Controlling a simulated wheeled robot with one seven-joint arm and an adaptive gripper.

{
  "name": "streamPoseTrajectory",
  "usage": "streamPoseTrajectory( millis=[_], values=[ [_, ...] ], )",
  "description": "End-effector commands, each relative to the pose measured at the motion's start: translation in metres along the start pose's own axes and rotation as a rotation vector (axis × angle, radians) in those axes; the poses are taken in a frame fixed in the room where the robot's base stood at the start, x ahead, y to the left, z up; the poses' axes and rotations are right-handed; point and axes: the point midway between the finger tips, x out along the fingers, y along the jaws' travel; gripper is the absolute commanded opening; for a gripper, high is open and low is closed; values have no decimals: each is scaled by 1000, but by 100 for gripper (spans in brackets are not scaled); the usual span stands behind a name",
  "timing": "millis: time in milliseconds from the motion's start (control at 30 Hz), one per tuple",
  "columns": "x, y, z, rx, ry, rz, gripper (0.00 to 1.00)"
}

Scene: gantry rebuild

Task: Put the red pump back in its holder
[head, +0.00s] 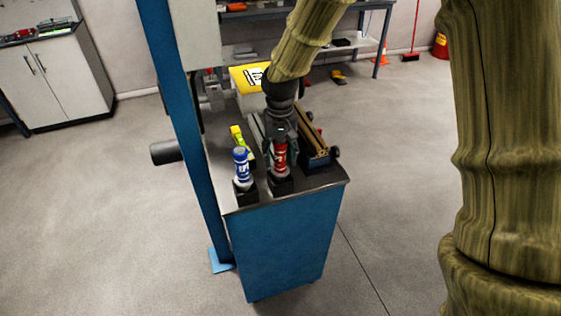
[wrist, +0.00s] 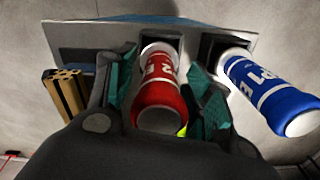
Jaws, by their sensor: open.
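The red pump (head: 279,157) stands upright in a black square holder (head: 281,185) near the front edge of the blue cabinet's top. In the wrist view the red pump (wrist: 160,100) lies between the fingers, its far end in the dark holder opening. My gripper (head: 280,142) is around the pump from above. In the wrist view my gripper (wrist: 167,98) is open, with a teal-padded finger on each side of the pump. Whether a pad touches the pump I cannot tell.
A blue bottle (head: 241,166) stands in a second black holder (head: 246,192) just left of the pump. A yellow-green item (head: 237,136) lies behind it. A dark tray with a brown bar (head: 313,137) is to the right. A blue post (head: 182,125) rises at the left.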

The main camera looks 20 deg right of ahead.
Motion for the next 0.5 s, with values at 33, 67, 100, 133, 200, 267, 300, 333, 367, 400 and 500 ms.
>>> streamPoseTrajectory(
  millis=[33, 67, 100, 133, 200, 267, 300, 333, 367, 400, 500],
  values=[
    [-6, 0, -1, 0, 4, -1, 52],
    [-10, 0, -1, -1, 4, -1, 52],
    [-15, 0, -1, -1, 4, -1, 52],
    [-20, 0, -1, 0, 5, -1, 52],
    [-29, 0, -1, 1, 4, -2, 52],
    [-39, 0, -1, 0, 4, -1, 52],
    [-44, 0, -1, -1, 4, -1, 52],
    [-49, 0, -1, -1, 5, -1, 52],
    [-53, 0, -1, 0, 4, -1, 52],
    [-59, 0, -1, 1, 5, -2, 52],
    [-73, 0, -1, 0, 5, -1, 52]
  ],
)
